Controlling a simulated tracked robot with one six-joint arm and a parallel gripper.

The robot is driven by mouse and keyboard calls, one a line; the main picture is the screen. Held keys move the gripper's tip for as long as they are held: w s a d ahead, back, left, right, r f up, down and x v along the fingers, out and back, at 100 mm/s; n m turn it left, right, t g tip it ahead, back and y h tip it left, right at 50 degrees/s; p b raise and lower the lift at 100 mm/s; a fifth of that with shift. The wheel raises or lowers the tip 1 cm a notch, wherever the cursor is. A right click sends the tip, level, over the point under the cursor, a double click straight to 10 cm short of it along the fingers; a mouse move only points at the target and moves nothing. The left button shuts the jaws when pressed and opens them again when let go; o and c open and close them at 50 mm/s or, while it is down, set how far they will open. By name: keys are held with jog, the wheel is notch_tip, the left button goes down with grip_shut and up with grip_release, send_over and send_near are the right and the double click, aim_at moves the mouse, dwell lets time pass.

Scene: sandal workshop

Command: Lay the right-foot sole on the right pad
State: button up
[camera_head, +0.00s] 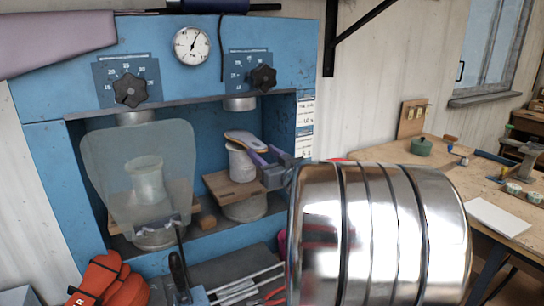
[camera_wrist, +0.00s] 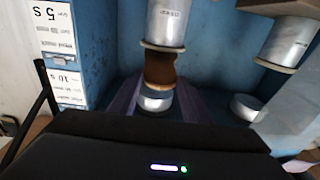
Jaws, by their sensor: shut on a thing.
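My gripper (camera_head: 264,154), with purple fingers, reaches in from the right and is shut on the sole's near end. In the wrist view, a brown part of the sole (camera_wrist: 160,70) shows ahead between the purple fingers (camera_wrist: 160,112). The grip itself is hidden by the dark gripper body.
The right press head (camera_head: 240,103) hangs close above the sole; it also shows in the wrist view (camera_wrist: 166,22). A translucent guard (camera_head: 138,165) covers the left bay. A wooden board (camera_head: 225,186) surrounds the right pad's base. A workbench (camera_head: 385,153) stands at the right.

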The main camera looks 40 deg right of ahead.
jog(key=shift+x, duration=0.95)
jog(key=shift+w+d+f, duration=0.2)
jog(key=shift+w+f, duration=0.2)
jog(key=shift+w, duration=0.25)
jog(key=shift+w+d+f, duration=0.2)
jog(key=shift+w+f, duration=0.2)
jog(key=shift+w, duration=0.25)
jog(key=shift+f, duration=0.1)
jog(key=o, duration=1.1)
jog(key=shift+o, duration=0.2)
jog(key=shift+s, duration=0.15)
jog(key=shift+v, duration=2.15)
jog(key=shift+s+a, duration=0.1)
jog(key=shift+s, duration=0.25)
jog(key=shift+s, duration=0.35)
